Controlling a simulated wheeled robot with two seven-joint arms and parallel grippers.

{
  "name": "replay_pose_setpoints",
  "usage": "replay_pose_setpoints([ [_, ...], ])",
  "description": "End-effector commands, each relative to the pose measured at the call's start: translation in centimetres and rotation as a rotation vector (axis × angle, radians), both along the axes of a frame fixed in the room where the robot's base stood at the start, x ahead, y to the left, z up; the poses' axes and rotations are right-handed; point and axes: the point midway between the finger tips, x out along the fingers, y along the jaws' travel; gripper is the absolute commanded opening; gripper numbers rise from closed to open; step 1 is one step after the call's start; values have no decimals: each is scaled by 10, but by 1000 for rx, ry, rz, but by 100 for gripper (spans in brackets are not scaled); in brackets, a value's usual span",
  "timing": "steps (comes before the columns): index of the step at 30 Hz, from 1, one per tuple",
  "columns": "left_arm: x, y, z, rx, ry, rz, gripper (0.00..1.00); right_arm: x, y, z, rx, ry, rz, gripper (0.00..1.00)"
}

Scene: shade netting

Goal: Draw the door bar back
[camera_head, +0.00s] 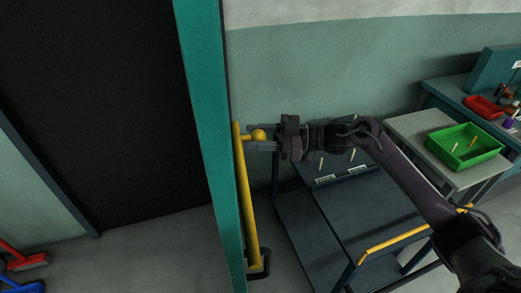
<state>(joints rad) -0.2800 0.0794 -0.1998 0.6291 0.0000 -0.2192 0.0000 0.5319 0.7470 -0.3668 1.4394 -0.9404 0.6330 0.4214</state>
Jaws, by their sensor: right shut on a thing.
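The yellow door bar (246,200) runs almost upright along the teal door edge or post (207,130). Its lower end sits by a dark bracket (260,266). A round yellow knob (258,135) sticks out near the bar's top. My right gripper (256,138) reaches in from the right and is shut on this knob, one grey finger above it and one below. My left gripper is not in view.
A large black area (95,100), door panel or dark opening, lies left of the teal post. A dark blue cart (365,215) with a yellow handle (395,243) stands under my right arm. A green tray (465,157) rests on a grey table at right. Brushes (25,262) lie lower left.

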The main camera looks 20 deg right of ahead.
Motion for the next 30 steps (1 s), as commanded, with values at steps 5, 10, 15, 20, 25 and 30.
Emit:
replay_pose_setpoints([
  [5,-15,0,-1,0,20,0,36,4,-4,3,-3,-7,-14,0],
  [10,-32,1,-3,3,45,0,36,5,-4,4,-2,-9,-16,41],
  [15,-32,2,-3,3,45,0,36,4,-4,3,-2,-7,-13,56],
  [20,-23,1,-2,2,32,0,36,3,-3,2,-2,-5,-10,56],
  [25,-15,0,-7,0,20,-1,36,0,-12,-1,-3,-4,-12,56],
  [30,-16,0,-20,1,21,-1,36,-8,-40,-3,-6,-4,-14,56],
])
